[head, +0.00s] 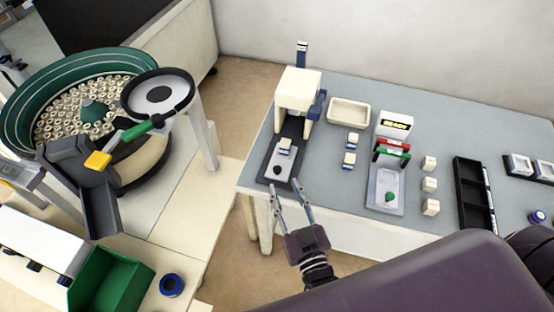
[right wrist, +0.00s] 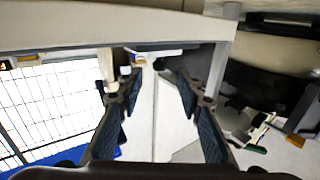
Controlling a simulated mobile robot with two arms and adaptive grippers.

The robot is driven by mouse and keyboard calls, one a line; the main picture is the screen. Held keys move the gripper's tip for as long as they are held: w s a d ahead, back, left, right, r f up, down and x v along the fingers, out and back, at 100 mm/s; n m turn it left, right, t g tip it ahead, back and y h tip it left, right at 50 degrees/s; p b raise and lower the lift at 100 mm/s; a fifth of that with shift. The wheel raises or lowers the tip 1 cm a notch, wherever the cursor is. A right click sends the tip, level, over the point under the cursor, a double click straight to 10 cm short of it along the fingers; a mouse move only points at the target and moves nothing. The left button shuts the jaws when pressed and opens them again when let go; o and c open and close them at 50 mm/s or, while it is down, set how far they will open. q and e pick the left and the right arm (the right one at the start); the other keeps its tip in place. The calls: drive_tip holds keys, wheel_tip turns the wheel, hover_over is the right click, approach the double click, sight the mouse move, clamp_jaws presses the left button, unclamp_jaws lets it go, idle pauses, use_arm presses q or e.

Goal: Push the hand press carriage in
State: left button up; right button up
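The cream hand press (head: 298,90) stands at the left end of the grey table, with a blue part on its right side. Its dark carriage (head: 281,171) sticks out toward the front, bearing a light plate with a small cream and blue part (head: 285,147) and a dark oval spot. My right gripper (head: 284,186) is open and empty, its fingertips spread near the front end of the carriage; I cannot tell whether they touch it. Its open fingers also show in the right wrist view (right wrist: 148,72). My left gripper is not in view.
Right of the press are a cream tray (head: 348,111), small cream and blue blocks (head: 349,160), a fixture with a READY sign (head: 395,125) and a black rack (head: 473,190). A green bowl feeder (head: 30,85) stands left. A floor gap separates the benches.

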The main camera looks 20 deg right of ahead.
sight(279, 172)
drive_tip(key=shift+w+r, duration=0.25)
drive_tip(key=shift+w, duration=0.35)
drive_tip(key=w, duration=0.5)
drive_tip(key=shift+p, duration=0.3)
drive_tip(key=shift+w, duration=0.55)
drive_tip(key=shift+c, duration=1)
clamp_jaws()
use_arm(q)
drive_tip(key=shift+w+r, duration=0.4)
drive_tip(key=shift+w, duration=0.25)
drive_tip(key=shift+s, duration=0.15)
use_arm(e)
drive_tip(key=shift+w, duration=0.1)
